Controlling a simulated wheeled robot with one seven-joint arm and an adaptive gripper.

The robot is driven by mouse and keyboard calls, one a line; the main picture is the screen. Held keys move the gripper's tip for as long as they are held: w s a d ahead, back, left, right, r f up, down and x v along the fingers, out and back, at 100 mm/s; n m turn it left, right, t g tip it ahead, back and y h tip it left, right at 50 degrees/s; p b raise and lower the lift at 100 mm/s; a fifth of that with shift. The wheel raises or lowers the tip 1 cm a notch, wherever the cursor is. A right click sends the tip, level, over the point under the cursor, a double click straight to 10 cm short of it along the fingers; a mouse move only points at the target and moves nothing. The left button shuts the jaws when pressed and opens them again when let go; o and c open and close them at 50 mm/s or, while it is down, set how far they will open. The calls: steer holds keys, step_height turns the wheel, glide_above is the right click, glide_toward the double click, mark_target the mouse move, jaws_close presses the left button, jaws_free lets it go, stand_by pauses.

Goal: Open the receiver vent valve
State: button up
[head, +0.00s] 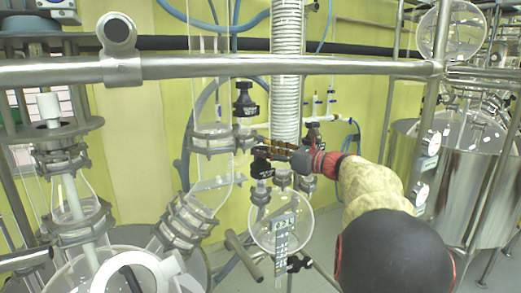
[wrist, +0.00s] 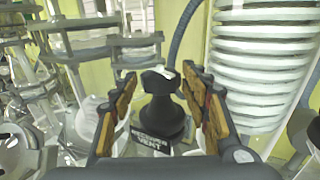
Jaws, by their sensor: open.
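The receiver vent valve (wrist: 162,112) is a black knob with a flared base, a pale mark on its top and a label reading "RECEIVER VENT" (wrist: 148,142). In the wrist view it stands between the two fingers of my gripper (wrist: 158,82). The fingers, with brown pads, are spread on either side of it, and gaps show between pads and knob. In the head view my gripper (head: 270,150) is by the black fittings above the round glass receiver (head: 281,225). It hides part of them there, so the knob is hard to pick out.
A coiled glass condenser (head: 286,70) rises just behind my gripper and shows at right in the wrist view (wrist: 262,65). Another black valve (head: 245,105) is up and left. A steel rail (head: 220,68) crosses above. Glass flanges (head: 212,140) stand close at left.

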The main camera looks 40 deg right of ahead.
mark_target(267, 150)
steer(key=shift+p+v, duration=0.3)
steer(key=shift+v, duration=2.8)
